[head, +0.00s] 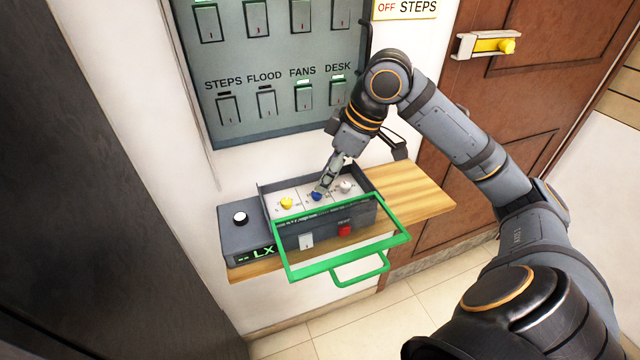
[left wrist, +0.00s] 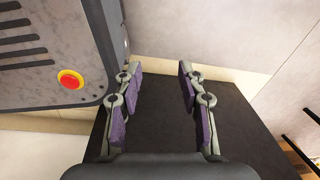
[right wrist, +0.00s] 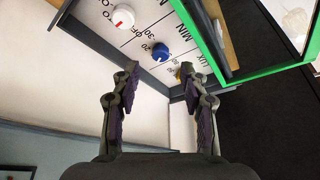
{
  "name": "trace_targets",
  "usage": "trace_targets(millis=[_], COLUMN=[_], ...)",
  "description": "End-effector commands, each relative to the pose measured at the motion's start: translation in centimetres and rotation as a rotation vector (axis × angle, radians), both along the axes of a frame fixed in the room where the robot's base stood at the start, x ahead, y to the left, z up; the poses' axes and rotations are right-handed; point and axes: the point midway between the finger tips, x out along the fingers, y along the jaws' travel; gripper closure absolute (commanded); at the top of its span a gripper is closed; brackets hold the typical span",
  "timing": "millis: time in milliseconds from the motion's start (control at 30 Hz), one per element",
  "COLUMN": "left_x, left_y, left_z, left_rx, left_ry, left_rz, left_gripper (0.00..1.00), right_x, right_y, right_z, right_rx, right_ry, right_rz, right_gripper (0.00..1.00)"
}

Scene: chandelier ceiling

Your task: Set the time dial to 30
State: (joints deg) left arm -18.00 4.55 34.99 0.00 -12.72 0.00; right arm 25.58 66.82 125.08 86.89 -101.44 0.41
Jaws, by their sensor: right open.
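The time dial appears to be the blue knob (head: 317,196), the middle of three on a white panel in a grey box. In the right wrist view the blue knob (right wrist: 160,52) sits by MIN lettering and numbers including 30; its exact setting is not readable. My right gripper (head: 328,184) is over the panel, close to the blue knob and partly covering it. In its wrist view the fingers (right wrist: 163,82) are apart with nothing between them; contact with the knob cannot be told. My left gripper (left wrist: 160,85) is open and empty, away from the box.
Beside the blue knob are a yellow knob (head: 286,203) and a white knob (head: 345,186). A green-framed clear cover (head: 400,238) hangs at the box's front. The wooden shelf (head: 415,190) is clear at right. A switch panel (head: 280,125) is on the wall above.

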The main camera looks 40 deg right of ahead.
Motion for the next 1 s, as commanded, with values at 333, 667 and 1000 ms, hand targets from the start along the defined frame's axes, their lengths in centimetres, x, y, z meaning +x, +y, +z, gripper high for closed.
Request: trace_targets(millis=[333,667,1000], left_x=[2.9,1.4,1.5], left_y=[0.0,0.0,0.0], left_z=[0.6,0.4,0.5], left_rx=[0.0,-0.001,-0.001], left_ry=[-0.043,-0.021,-0.022], left_rz=[-0.001,-0.001,-0.001], left_gripper=[0.6,0.6,0.6], right_x=[1.2,1.2,1.2], right_y=[1.0,1.0,1.0], right_z=[-3.8,-3.9,-3.8], right_rx=[0.001,-0.001,0.0], right_ry=[0.0,-0.001,-0.001], right_rz=[0.0,0.001,0.001], right_gripper=[0.56,0.68,1.0])
